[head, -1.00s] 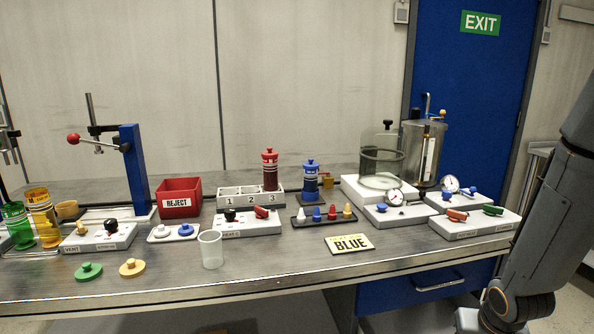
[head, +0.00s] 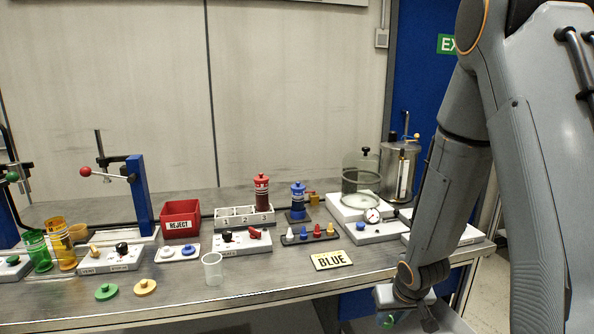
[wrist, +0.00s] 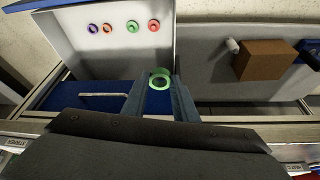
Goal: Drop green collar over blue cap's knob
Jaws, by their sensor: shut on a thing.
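My gripper (head: 405,312) is low at the front right, beyond the table's front edge. It is shut on the green collar (wrist: 160,78), a small ring between the fingertips in the wrist view. A bit of the green collar (head: 388,322) shows in the head view too. A blue canister (head: 298,200) stands upright on the table, with a blue knobbed cap (head: 298,186) on top. A flat blue knobbed disc (head: 188,250) lies on a small white plate at left. I cannot tell which of the two is the blue cap meant. Both are well away from my gripper.
A BLUE sign (head: 332,260), a clear cup (head: 212,270) and a row of small coloured pegs (head: 312,233) are near the table front. A red canister (head: 262,193) stands beside the blue one. Purple, orange, red and green rings sit on a pale panel (wrist: 85,55).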

